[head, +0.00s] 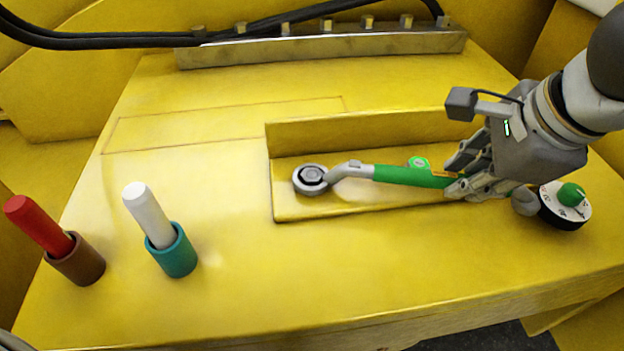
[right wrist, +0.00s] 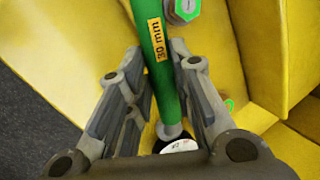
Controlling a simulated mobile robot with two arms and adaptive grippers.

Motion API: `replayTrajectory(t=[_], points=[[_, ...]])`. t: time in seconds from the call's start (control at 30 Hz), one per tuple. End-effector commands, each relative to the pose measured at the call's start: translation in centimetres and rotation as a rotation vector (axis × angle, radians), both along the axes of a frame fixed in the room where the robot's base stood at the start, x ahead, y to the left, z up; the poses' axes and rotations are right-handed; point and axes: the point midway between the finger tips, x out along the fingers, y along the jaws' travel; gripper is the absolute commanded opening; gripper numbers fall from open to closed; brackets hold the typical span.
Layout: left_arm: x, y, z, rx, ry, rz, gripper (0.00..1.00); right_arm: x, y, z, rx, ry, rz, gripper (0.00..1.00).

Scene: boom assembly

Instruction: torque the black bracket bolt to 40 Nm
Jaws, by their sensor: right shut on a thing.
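A green torque wrench (head: 395,175) lies across the yellow angled bracket (head: 350,135), its grey ring head (head: 300,186) around a dark bolt (head: 313,174) at the bracket's left end. My right gripper (head: 458,181) is shut on the green handle, right of the head. In the right wrist view the handle (right wrist: 160,45), labelled 30 mm, passes between the fingers (right wrist: 148,100). A black dial with a white face and green knob (head: 571,194) shows by the handle's far right end; its reading is too small to tell. My left gripper is out of view.
A green-marked hex bolt (head: 419,163) sits behind the handle. A red marker in a brown cup (head: 77,262) and a white one in a teal cup (head: 173,255) stand at left. A metal rail (head: 325,48) and black hoses (head: 130,41) are behind. The front middle is clear.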

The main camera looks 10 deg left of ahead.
Motion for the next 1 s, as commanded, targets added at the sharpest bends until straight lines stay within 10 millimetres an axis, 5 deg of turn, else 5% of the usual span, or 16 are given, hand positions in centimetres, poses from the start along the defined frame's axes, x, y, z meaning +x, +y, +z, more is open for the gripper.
replayTrajectory(t=[1.0], points=[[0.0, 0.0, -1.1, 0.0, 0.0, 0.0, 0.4, -2.6, 0.2, 0.1, 0.001, -0.004, -0.137, 0.0]])
